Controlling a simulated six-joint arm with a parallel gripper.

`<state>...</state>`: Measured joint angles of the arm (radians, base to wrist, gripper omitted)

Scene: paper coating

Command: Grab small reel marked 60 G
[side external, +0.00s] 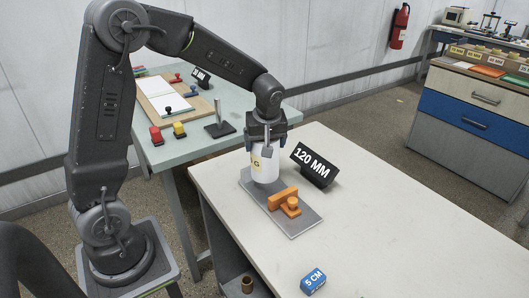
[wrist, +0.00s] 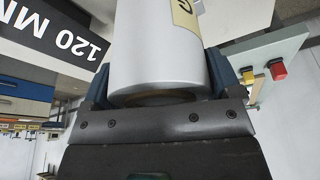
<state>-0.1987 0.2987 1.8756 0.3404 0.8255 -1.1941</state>
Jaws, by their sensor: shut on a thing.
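A white reel (side external: 266,172) with a pale yellow label hangs upright in my gripper (side external: 265,140). A "G" shows on the label; the rest of the marking is hidden by the jaw or turned away, so I cannot read a number. In the wrist view the reel (wrist: 155,45) fills the space between the two jaws, and its label edge shows at the top. My gripper is shut on it. The reel's lower end is over the back of a grey plate (side external: 305,220); I cannot tell whether it touches the plate.
An orange block with a knob (side external: 284,196) sits on the plate. A black "120 MM" sign (side external: 313,165) stands just right of the reel. The white table's right side (side external: 420,220) is clear.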

